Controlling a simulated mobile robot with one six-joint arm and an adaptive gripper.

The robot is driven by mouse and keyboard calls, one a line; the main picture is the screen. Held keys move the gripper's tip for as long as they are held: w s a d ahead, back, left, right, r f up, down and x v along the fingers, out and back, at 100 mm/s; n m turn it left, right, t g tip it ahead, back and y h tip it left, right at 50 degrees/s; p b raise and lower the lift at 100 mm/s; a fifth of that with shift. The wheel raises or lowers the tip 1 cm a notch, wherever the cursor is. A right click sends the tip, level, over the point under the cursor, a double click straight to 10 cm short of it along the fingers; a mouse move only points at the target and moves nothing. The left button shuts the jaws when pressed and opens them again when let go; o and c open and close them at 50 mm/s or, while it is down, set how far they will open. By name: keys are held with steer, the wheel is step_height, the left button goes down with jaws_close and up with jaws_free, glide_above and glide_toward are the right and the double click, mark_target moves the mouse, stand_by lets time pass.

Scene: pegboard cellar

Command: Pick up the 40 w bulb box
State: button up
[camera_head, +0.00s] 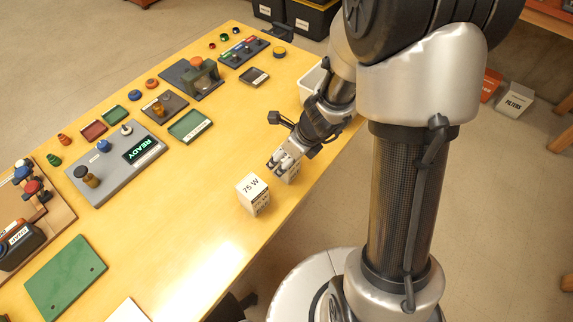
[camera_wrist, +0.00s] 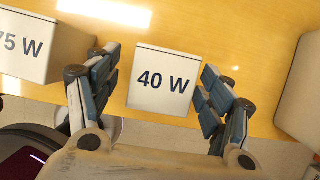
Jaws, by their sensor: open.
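The 40 w bulb box (camera_wrist: 163,84) is a white box with "40 W" on its top. In the wrist view it stands between the two fingers of my gripper (camera_wrist: 158,92), with gaps on both sides. My gripper is open. In the head view the 40 w box (camera_head: 293,172) is mostly hidden behind my gripper (camera_head: 284,162). The 75 W box (camera_head: 253,195) stands upright just in front and to the left of it. It also shows at the left edge of the wrist view (camera_wrist: 32,45), beside the left finger.
The yellow table (camera_head: 190,215) carries a grey panel (camera_head: 125,160) reading READY and several small trays and knobs. A white bin (camera_head: 313,82) stands behind my gripper. A pale object (camera_wrist: 302,95) is at the wrist view's right edge. The table's near edge runs close to the boxes.

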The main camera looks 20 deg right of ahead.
steer(key=b+x, duration=0.2)
steer(key=x, duration=0.2)
steer(key=shift+w+f+b, duration=0.2)
steer(key=shift+f+b, duration=0.1)
steer(key=shift+r, duration=0.15)
steer(key=shift+c, duration=0.5)
steer(key=c, duration=1.1)
steer(key=shift+o, duration=0.2)
